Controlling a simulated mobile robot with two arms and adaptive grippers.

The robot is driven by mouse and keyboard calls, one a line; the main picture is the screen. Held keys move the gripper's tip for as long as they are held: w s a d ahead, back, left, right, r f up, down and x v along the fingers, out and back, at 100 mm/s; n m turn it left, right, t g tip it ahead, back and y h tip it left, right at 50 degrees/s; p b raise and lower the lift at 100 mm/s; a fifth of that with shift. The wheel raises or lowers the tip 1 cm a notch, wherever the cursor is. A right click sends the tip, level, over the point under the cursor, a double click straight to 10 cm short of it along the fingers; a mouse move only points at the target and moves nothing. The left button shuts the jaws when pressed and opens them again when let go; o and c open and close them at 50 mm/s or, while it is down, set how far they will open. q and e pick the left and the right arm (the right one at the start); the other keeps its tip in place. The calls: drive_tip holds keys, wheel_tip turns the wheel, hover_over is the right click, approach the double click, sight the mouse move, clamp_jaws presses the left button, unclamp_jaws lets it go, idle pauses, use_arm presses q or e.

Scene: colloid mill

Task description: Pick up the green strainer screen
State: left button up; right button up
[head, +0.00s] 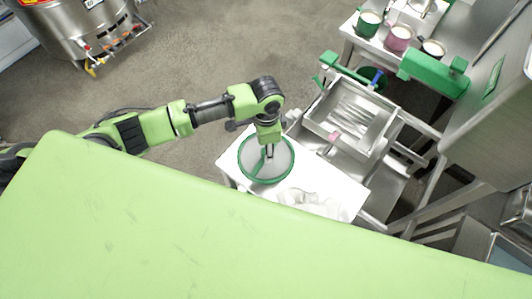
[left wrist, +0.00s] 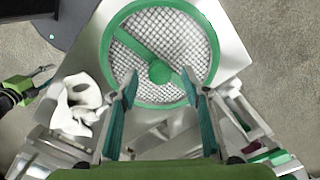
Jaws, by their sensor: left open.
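The green strainer screen (head: 255,172) is a round mesh disc with a green rim and a green crossbar. It lies on a small white table (head: 330,182) in the head view. The left wrist view shows its mesh, crossbar and round green hub (left wrist: 160,71) from above. My left gripper (head: 268,155) is over the strainer, pointing down. In the left wrist view its two fingers (left wrist: 160,80) are open, one on each side of the hub, with nothing between them that I can see held. Whether the fingertips touch the strainer is unclear. My right gripper is not in the head view.
A crumpled white cloth (head: 308,203) lies on the table beside the strainer. A steel machine with a hopper (head: 350,118) stands directly to the right. Several buckets (head: 398,38) stand on a bench at the back right. Open floor lies behind the table.

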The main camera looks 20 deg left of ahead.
use_arm(q)
drive_tip(key=shift+f, duration=1.3)
clamp_jaws()
drive_tip(key=shift+r, duration=0.15)
